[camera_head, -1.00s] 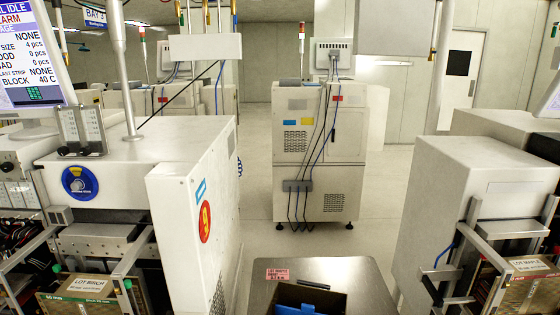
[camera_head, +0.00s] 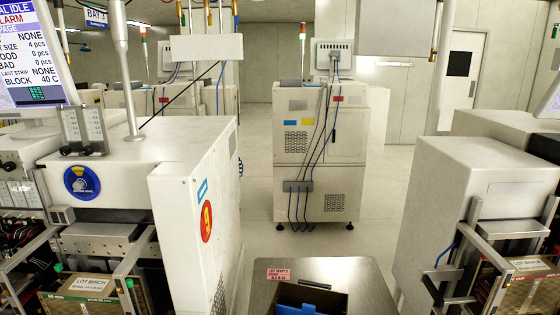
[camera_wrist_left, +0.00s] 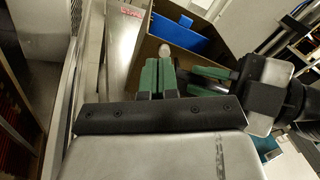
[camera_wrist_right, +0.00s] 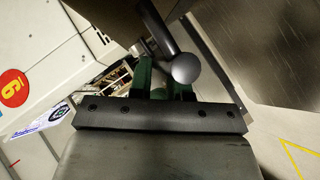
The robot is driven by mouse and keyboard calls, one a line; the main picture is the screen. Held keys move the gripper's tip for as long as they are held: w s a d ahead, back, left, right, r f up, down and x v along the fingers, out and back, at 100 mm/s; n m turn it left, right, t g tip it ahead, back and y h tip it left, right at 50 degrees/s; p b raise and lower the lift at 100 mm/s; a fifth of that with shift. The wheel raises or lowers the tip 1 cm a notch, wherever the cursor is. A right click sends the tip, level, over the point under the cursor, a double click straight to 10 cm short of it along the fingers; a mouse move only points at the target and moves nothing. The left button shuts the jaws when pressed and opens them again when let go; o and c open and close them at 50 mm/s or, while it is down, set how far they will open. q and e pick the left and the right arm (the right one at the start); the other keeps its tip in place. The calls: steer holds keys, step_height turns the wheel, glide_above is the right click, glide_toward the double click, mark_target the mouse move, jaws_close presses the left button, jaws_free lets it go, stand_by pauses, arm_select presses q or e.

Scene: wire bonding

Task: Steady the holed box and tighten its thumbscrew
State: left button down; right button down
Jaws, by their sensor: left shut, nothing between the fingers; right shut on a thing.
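The box (camera_head: 340,299) is dark and open-topped on the metal table at the bottom of the head view, with a blue piece inside. In the left wrist view the box (camera_wrist_left: 148,72) looks brown. A small pale round knob (camera_wrist_left: 165,50), perhaps the thumbscrew, shows at its near wall. My left gripper (camera_wrist_left: 160,65) is shut and empty, its green tips close to the knob; contact is unclear. My right gripper (camera_wrist_right: 160,72) is shut on a dark rod with a round end (camera_wrist_right: 186,68); how that rod joins the box is unclear. It also shows beside the box in the left wrist view (camera_wrist_left: 210,73).
The metal table (camera_head: 362,275) carries a pink-and-white label (camera_head: 278,274) beside the box. A white machine (camera_head: 180,210) stands on the left and another (camera_head: 465,185) on the right. A tall cabinet (camera_head: 318,170) stands behind, with open floor around it.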

arm_select(q)
steer(key=x, duration=0.6)
steer(key=shift+w+a, duration=0.2)
steer(key=shift+w, duration=0.05)
steer(key=shift+w, duration=0.15)
steer(key=shift+d+f, duration=0.45)
steer(key=shift+d, duration=0.15)
stand_by(0.6)
steer(key=shift+s+d+r, duration=0.25)
steer(key=shift+d+r, duration=0.15)
steer(key=shift+d, duration=0.15)
stand_by(0.3)
steer(key=shift+r, duration=0.2)
steer(key=v, duration=0.6)
steer(key=shift+a, duration=0.2)
stand_by(0.4)
